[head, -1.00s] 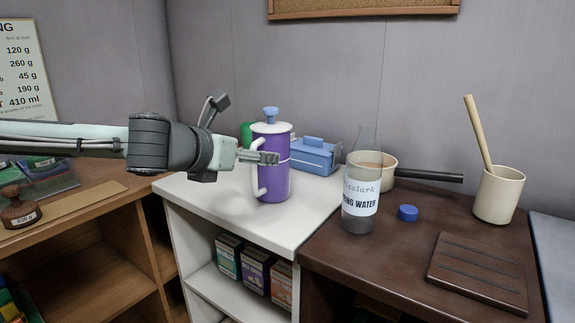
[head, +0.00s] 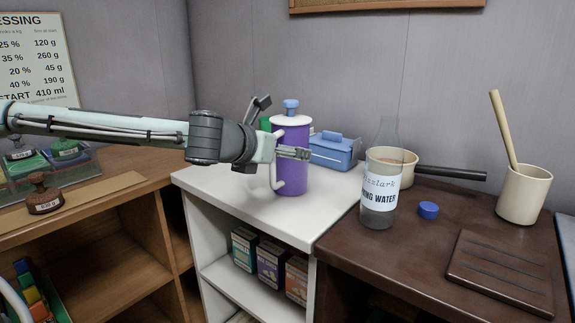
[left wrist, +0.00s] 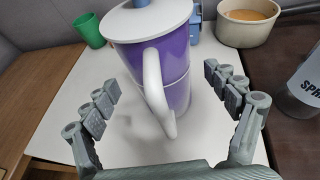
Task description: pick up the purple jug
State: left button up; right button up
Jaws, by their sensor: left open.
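The purple jug (head: 297,146) stands upright on the white shelf top, with a white lid, a blue knob and a white handle on its near left side. In the left wrist view the jug (left wrist: 178,62) is straight ahead and its handle (left wrist: 157,88) points toward me. My left gripper (head: 293,153) is at the jug's handle side, partly covering it in the head view. In the wrist view its fingers (left wrist: 170,108) are open, one on each side of the handle, with gaps to it. The right gripper is not in view.
A glass bottle with a label (head: 380,190) stands right of the jug on the dark table. A blue box (head: 335,152) and a green cup (left wrist: 89,30) are behind the jug. A pan (left wrist: 247,30) is to the right. The front white shelf top (head: 245,205) is clear.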

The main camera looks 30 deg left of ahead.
pick_arm(q)
jog(key=shift+x, duration=1.1)
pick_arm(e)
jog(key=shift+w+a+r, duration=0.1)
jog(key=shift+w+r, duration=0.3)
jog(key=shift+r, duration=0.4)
pick_arm(q)
jog(key=c, duration=1.7)
jog(key=shift+r, duration=0.1)
jog(key=shift+c, duration=0.7)
jog(key=shift+r, duration=0.1)
